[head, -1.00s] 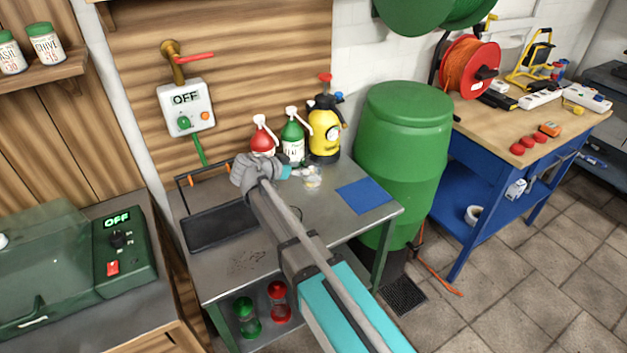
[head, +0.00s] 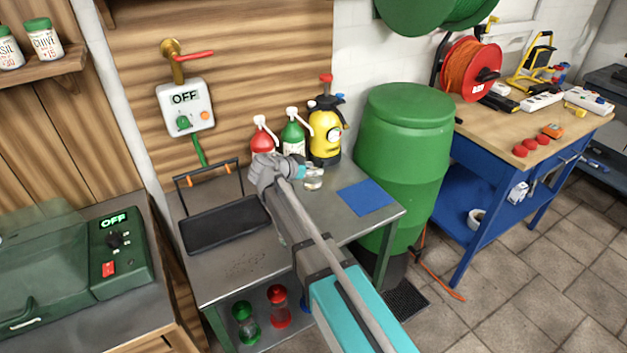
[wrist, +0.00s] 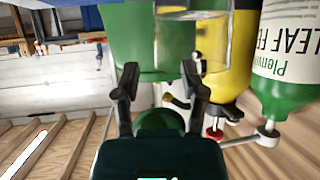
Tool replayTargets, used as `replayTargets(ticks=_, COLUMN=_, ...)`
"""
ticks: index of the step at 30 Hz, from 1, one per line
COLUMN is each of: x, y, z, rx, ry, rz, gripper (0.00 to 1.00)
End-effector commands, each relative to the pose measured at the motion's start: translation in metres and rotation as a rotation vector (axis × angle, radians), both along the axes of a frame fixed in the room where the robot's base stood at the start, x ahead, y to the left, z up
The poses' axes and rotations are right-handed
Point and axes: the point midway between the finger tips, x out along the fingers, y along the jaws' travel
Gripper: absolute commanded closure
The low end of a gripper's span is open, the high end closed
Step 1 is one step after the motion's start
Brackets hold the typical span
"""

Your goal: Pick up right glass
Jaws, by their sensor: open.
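A small clear glass (head: 313,183) stands on the grey metal table (head: 225,275), left of the blue mat. In the wrist view, which is upside down, a clear glass (wrist: 192,45) shows large just beyond my fingertips, right of the centre between them. My gripper (wrist: 160,72) is open, with its two dark fingers apart and nothing held. In the head view my gripper (head: 300,174) is beside the glass at its left, partly covered by my wrist. Only one glass on the tabletop is clear to me; another could be hidden behind my arm.
Red (head: 263,140), green (head: 292,138) and yellow (head: 325,135) bottles stand close behind the glass. A black tray (head: 215,228) lies at left, a blue mat (head: 366,197) at right. A green barrel (head: 402,150) stands beside the table. Hourglasses (head: 278,307) stand on the lower shelf.

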Motion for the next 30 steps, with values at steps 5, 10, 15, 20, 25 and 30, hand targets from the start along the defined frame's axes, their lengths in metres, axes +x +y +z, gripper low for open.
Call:
replayTargets(ticks=5, x=0.013, y=-0.013, z=-0.011, rx=0.0, ry=0.0, rz=-0.001, gripper=0.46)
replayTargets(ticks=10, x=0.018, y=-0.018, z=-0.012, rx=-0.001, ry=0.001, rz=0.0, gripper=0.46)
replayTargets(ticks=15, x=0.018, y=-0.018, z=-0.012, rx=0.0, ry=0.0, rz=-0.001, gripper=0.46)
replayTargets(ticks=20, x=0.018, y=-0.019, z=-0.012, rx=0.0, ry=0.0, rz=-0.001, gripper=0.46)
replayTargets(ticks=25, x=0.018, y=-0.019, z=-0.012, rx=-0.001, ry=0.001, rz=-0.002, gripper=0.46)
replayTargets(ticks=30, x=0.018, y=-0.019, z=-0.012, rx=-0.001, ry=0.001, rz=-0.002, gripper=0.74)
